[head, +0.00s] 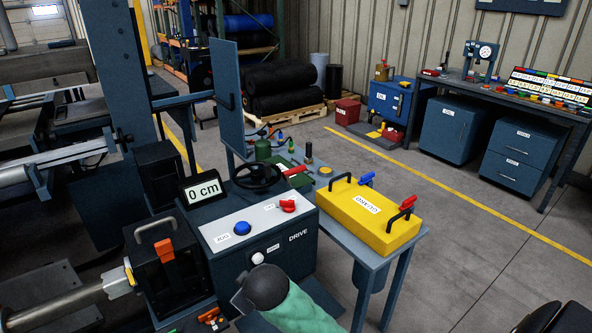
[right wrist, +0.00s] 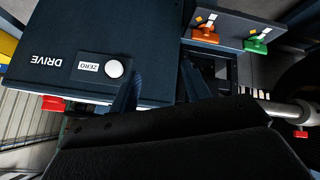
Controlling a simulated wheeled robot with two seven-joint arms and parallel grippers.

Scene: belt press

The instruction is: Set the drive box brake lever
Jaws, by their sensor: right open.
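The drive box (head: 280,255) stands at the centre of the head view. I cannot read which one is the brake lever. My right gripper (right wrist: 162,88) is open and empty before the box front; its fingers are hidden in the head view. My left gripper is out of view.
An orange lever (right wrist: 205,32) and a green lever (right wrist: 257,42) are on a plate beside the box. A display (head: 203,190) reads 0 cm. A yellow case (head: 370,215) lies on the table at right. A tall panel (head: 226,100) rises behind.

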